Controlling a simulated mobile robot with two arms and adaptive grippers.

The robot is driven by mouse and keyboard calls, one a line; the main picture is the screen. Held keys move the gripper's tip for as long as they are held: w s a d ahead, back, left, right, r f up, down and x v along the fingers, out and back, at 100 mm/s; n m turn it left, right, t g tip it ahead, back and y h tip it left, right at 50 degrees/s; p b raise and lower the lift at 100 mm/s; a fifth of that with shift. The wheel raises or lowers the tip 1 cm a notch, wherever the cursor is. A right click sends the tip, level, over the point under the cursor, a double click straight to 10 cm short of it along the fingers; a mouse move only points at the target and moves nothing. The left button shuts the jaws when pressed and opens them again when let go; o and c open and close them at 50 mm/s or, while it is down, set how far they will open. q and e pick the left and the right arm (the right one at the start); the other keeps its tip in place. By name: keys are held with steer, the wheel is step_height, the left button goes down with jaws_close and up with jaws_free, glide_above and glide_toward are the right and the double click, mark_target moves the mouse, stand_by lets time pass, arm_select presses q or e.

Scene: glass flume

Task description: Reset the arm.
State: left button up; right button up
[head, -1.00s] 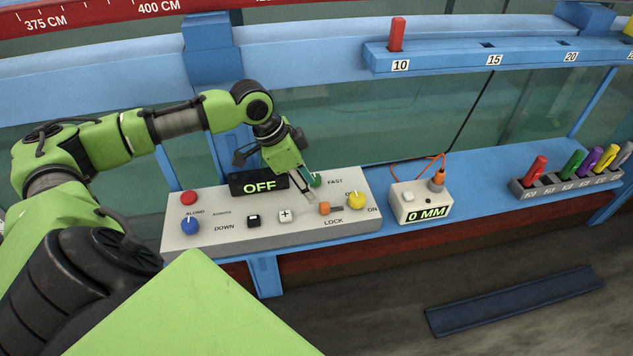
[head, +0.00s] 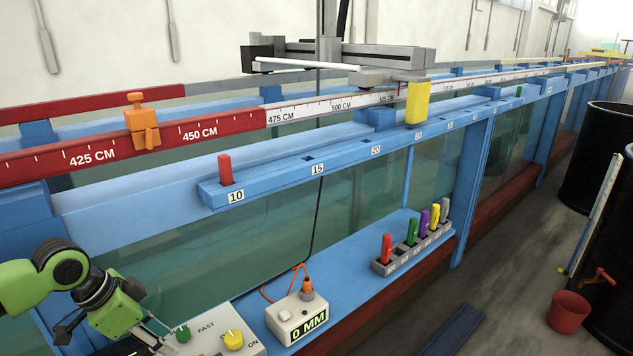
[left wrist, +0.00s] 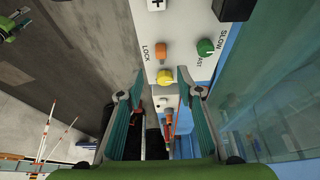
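My left gripper (head: 160,338) is at the lower left of the head view, over the grey control panel (head: 248,350). The left wrist view shows its two fingers (left wrist: 155,90) spread apart with nothing held between them. Beyond the fingers are the panel's yellow knob (left wrist: 165,77), orange LOCK control (left wrist: 160,50) and green knob (left wrist: 205,47). The fingers look apart from these controls. In the head view the panel is cut off by the bottom edge. A small green and black part at the left wrist view's upper left may be my right arm; its fingers are unclear.
A white box reading 0 MM (head: 297,320) and a rack of coloured pegs (head: 412,252) stand on the blue ledge. Above are a numbered blue rail (head: 345,160), an orange clamp (head: 142,122) and a grey carriage (head: 355,55). A red bucket (head: 568,312) stands on the floor.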

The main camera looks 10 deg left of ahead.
arm_select(q)
steer(key=s+d+f+n, duration=0.1)
steer(key=s+d+f, duration=0.65)
steer(key=d, duration=0.25)
steer(key=s+d+f+n, duration=0.1)
steer(key=s+d+f, duration=0.5)
steer(key=d+f, duration=0.35)
steer(key=s+a+n+y, duration=0.2)
steer(key=s+n, duration=0.2)
steer(key=s, duration=0.1)
steer(key=s+f+g+b, duration=0.1)
steer(key=s+f+b, duration=0.1)
steer(key=f, duration=1.4)
steer(key=s+f+b, duration=0.2)
steer(key=f, duration=1.4)
steer(key=s+a+f+g+b, duration=0.1)
steer(key=s+a+f+b, duration=0.1)
steer(key=s+f, duration=1.4)
steer(key=shift+a+f+y, duration=0.4)
steer(key=shift+a+f, duration=0.1)
steer(key=shift+a, duration=0.15)
